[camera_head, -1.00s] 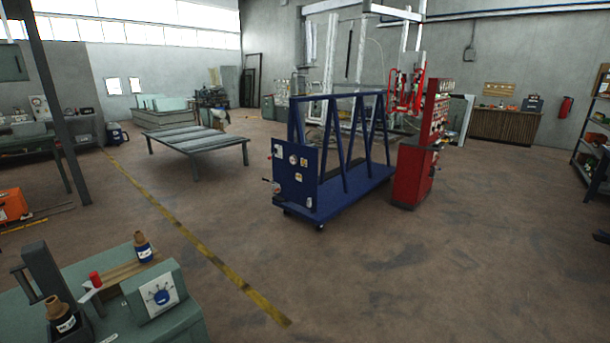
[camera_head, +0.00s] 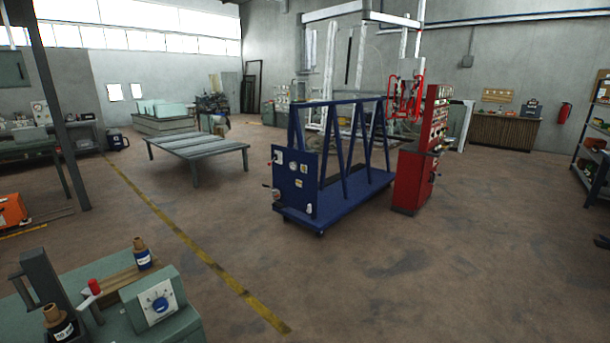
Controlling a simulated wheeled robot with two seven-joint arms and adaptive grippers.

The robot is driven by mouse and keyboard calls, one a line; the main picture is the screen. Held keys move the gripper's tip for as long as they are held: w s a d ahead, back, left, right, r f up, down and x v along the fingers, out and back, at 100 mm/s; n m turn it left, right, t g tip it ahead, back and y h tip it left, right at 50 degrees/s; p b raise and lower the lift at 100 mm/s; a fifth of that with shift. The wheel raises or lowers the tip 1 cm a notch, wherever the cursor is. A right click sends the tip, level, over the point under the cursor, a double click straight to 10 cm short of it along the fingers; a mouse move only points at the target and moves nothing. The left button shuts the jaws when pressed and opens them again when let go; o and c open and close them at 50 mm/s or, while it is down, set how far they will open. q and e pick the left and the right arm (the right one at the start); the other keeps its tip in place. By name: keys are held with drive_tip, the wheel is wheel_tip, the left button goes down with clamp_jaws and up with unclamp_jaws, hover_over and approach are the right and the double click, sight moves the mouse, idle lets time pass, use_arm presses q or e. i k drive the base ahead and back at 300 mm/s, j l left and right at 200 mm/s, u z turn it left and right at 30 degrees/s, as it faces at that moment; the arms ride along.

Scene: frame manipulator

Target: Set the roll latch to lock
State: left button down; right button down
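A tall white frame (camera_head: 331,75) stands in the back middle, with a red handling device (camera_head: 405,97) hanging in front of it. This looks like the frame manipulator, but I cannot be sure. It stands behind a blue trolley (camera_head: 345,206) and beside a red control cabinet (camera_head: 414,182). The roll latch is too small or hidden at this distance, so I cannot tell its setting. Neither my left nor my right gripper shows in the head view.
A green bench machine with a dial panel (camera_head: 157,304) fills the lower left. A low slatted table (camera_head: 197,157) stands left of the trolley. A yellow floor line (camera_head: 195,252) runs diagonally. The floor at the front right is open. Shelves (camera_head: 592,150) stand at the right edge.

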sight(94, 292)
drive_tip(key=i+l+u, duration=0.1)
drive_tip(key=i+u, duration=0.25)
drive_tip(key=i+l+u, duration=0.15)
drive_tip(key=i+u, duration=0.2)
drive_tip(key=i+l+u, duration=0.35)
drive_tip(key=k+j, duration=0.1)
